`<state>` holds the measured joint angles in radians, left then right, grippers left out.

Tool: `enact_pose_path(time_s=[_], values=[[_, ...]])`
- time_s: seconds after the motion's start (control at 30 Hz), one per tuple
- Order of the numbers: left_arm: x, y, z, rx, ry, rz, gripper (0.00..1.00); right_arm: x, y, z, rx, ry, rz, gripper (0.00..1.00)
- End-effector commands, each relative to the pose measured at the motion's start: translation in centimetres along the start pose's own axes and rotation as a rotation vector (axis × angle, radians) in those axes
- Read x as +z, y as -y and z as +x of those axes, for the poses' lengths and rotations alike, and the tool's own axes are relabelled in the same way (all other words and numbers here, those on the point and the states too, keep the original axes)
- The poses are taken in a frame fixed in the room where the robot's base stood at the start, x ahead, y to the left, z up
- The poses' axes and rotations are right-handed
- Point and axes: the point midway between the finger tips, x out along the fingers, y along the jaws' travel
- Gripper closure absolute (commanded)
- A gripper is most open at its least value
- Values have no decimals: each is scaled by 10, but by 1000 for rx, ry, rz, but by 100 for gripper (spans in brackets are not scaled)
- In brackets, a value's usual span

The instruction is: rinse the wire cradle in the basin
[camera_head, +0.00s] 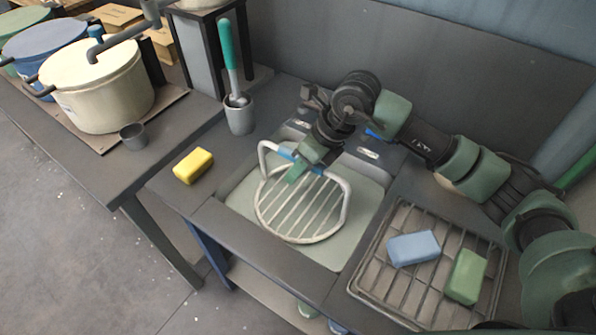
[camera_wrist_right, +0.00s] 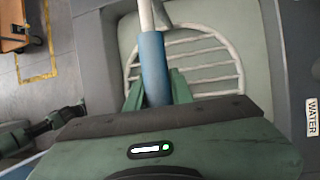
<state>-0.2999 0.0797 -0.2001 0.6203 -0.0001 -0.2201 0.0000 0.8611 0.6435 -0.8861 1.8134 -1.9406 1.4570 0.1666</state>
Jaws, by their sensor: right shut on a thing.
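The wire cradle (camera_head: 318,238) is a round, pale wire rack with a raised loop handle. It is over the pale green basin (camera_head: 357,243), lying roughly level; I cannot tell whether it touches the basin floor. My right gripper (camera_head: 297,169) is shut on the blue sleeve of the handle. In the right wrist view the blue sleeve (camera_wrist_right: 153,62) stands between my green fingers (camera_wrist_right: 157,92), with the cradle's bars beyond it. My left gripper is not in view.
A yellow sponge (camera_head: 193,166) lies left of the basin, near a grey cup (camera_head: 239,118) holding a teal-handled brush (camera_head: 229,50). A drying rack (camera_head: 376,280) on the right holds a blue block (camera_head: 413,248) and a green block (camera_head: 466,277). Pots (camera_head: 97,88) stand at left.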

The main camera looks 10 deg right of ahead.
Motion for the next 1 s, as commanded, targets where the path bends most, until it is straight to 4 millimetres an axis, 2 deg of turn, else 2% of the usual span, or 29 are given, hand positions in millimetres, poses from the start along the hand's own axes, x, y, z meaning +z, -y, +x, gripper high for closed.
enact_pose_path(time_s=[0.03, 0.7, 1.0], values=[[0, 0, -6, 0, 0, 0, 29, 4, -2, -8, 0, 3, -1, 100], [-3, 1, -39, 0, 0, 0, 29, 26, -13, -62, -1, 4, -1, 100], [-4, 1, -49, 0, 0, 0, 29, 33, -17, -80, -1, 2, -1, 100]])
